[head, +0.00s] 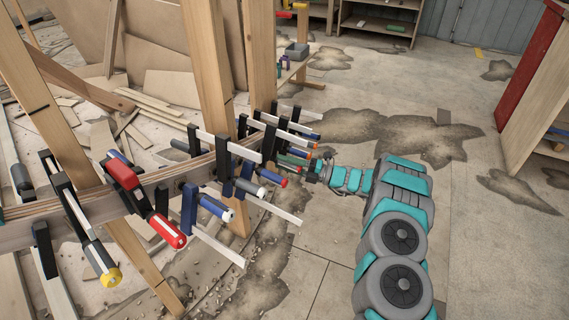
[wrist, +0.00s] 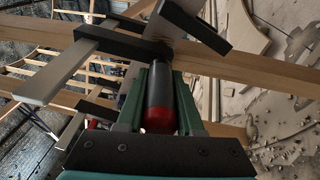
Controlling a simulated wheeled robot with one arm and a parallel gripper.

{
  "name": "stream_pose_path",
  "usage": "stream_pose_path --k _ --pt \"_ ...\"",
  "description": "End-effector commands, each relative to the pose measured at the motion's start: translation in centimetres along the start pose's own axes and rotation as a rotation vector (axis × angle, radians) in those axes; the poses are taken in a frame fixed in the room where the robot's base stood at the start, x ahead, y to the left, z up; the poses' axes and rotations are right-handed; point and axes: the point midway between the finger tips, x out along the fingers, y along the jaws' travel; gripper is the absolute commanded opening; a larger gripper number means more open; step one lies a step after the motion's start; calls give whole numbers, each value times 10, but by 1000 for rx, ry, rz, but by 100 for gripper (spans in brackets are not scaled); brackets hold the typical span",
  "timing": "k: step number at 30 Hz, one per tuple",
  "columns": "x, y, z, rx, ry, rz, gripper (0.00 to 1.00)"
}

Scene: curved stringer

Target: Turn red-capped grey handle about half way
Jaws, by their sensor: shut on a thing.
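The grey handle with a red cap (wrist: 159,108) sits between the green fingers of my gripper (wrist: 157,82) in the wrist view. The fingers lie along both sides of it, and its red end points toward my palm. Its far end meets the black jaw (wrist: 125,42) of a clamp with a pale metal bar (wrist: 62,70). In the head view my gripper (head: 296,160) reaches in from the right to the far part of the clamp row. The held handle is mostly hidden there.
Several clamps with bars sticking out line the curved wooden stringer (head: 70,205). Near ones have blue (head: 214,206), red (head: 165,230) and yellow-ended (head: 103,264) handles. Wooden posts (head: 208,60) stand behind. Floor at the right (head: 480,230) is clear.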

Motion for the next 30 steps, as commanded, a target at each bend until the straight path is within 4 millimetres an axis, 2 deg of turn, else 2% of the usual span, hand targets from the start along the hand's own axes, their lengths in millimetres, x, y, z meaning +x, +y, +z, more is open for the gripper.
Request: stream_pose_path --k 16,17,24,30 --pt "-1 0 2 23 -5 4 0" --pt "-1 0 2 23 -5 4 38" --pt "0 0 1 24 -3 4 65" --pt "0 0 0 24 -2 3 66"
